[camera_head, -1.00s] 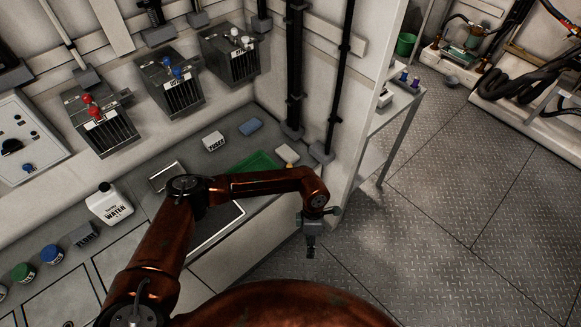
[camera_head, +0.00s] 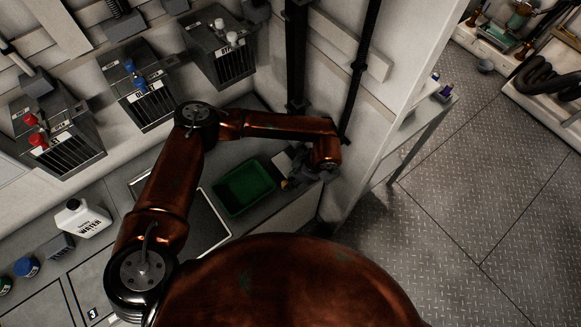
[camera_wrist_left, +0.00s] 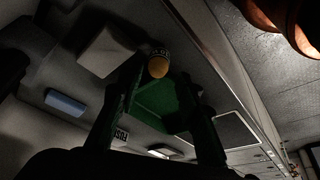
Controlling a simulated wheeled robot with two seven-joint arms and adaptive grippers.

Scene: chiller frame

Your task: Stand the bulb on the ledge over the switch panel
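A small round amber thing with a dark lettered collar, likely the bulb (camera_wrist_left: 158,67), shows in the left wrist view, just ahead of and between my left fingertips (camera_wrist_left: 162,76). The fingers stand apart, and I see no clear contact with it. In the head view my left gripper (camera_head: 294,181) is low over the counter, at the right end of the green tray (camera_head: 243,188). The bulb cannot be made out there, being small and dark near the gripper. Only a sliver of a pale panel (camera_head: 8,168) shows at the left edge; its ledge is not identifiable. My right gripper is out of view.
A pale block (camera_head: 282,163) lies beside the gripper; it also shows in the left wrist view (camera_wrist_left: 104,51). A white water jug (camera_head: 82,220) and blue-lidded jar (camera_head: 27,267) stand on the counter left. Black slotted boxes (camera_head: 55,140) line the wall. A wall edge rises right of the gripper.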

